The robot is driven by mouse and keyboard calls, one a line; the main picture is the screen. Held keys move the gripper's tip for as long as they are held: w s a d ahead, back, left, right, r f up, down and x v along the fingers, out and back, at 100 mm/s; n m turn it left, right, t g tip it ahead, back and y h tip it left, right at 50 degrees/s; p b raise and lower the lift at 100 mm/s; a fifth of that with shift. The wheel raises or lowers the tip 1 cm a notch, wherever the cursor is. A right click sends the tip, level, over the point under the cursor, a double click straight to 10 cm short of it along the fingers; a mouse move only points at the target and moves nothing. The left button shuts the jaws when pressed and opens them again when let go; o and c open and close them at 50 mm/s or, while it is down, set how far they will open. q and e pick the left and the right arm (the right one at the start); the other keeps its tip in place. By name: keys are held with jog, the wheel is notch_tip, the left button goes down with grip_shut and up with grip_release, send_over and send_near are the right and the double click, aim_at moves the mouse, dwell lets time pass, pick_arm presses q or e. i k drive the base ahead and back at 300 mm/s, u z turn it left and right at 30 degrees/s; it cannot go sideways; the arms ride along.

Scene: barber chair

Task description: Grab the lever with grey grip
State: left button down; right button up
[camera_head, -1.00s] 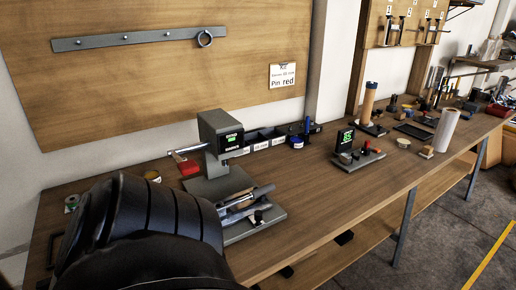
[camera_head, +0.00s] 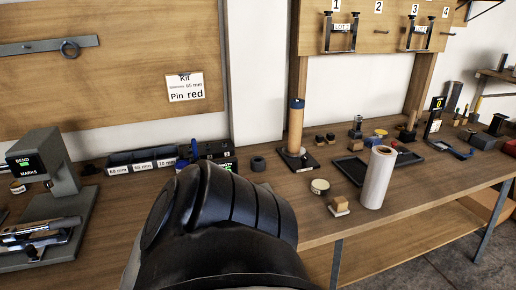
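I cannot make out a lever with a grey grip for certain. The grey bending machine (camera_head: 45,180) stands at the left edge on the wooden bench, with a small screen reading BEND and MARKS. Metal bars (camera_head: 38,238) lie on its base at lower left, and the left edge of the picture cuts them off. A large black ribbed arm part (camera_head: 235,215) of mine rises from the bottom centre and hides the bench behind it. Neither of my grippers is in view.
Small labelled bins (camera_head: 143,160) stand along the wall. A brown cylinder (camera_head: 296,127) stands on a black base, with a white roll (camera_head: 378,177) and a black tray (camera_head: 362,168) to its right. A wooden block (camera_head: 340,204) lies near the front edge. Bare bench (camera_head: 405,205) shows at right.

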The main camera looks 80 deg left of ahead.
aim_at(9, 234)
jog(key=i, duration=0.15)
jog(key=u, duration=4.35)
